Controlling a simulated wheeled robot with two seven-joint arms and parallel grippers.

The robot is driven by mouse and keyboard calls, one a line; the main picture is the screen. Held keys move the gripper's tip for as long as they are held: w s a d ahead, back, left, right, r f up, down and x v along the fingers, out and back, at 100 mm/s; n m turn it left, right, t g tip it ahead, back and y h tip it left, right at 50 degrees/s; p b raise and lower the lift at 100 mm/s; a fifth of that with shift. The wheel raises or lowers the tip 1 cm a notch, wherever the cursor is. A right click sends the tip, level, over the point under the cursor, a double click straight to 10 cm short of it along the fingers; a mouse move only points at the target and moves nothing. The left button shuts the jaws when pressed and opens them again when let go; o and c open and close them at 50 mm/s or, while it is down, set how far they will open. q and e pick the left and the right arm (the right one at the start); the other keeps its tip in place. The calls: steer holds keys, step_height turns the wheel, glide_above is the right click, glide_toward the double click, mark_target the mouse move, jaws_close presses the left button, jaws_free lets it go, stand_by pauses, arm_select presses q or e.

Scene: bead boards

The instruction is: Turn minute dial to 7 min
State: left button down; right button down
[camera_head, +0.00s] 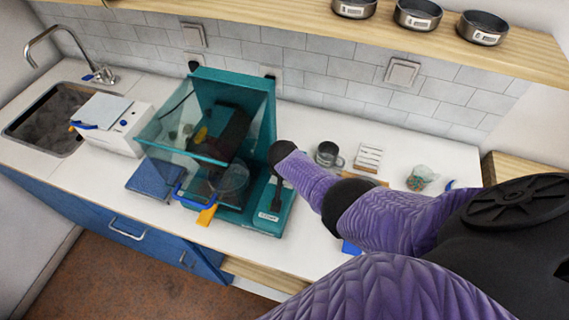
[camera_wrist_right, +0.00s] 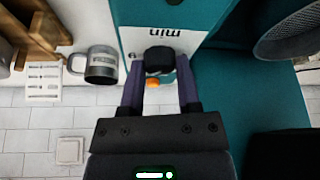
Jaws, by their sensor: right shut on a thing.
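The minute dial (camera_wrist_right: 160,60) is a dark knob on a white panel marked "min" (camera_wrist_right: 163,32) in the right wrist view. An orange mark shows at the knob's edge. My right gripper (camera_wrist_right: 160,78) is shut on the dial, one purple finger on each side. In the head view, the teal machine (camera_head: 268,228) with a clear raised cover stands on the counter, and my purple right arm reaches to its right side. The dial's pointer reading is not legible. My left gripper is not in view.
A grey mug (camera_head: 326,154), a small white rack (camera_head: 370,157) and a cup of beads (camera_head: 420,178) stand right of the machine. A white box (camera_head: 122,130) and a sink (camera_head: 50,118) are at left. A shelf with metal bowls (camera_head: 418,16) runs above.

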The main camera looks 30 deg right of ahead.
steer(key=shift+c, duration=1.6)
jaws_free()
steer(key=p+v, duration=0.7)
steer(key=v, duration=0.3)
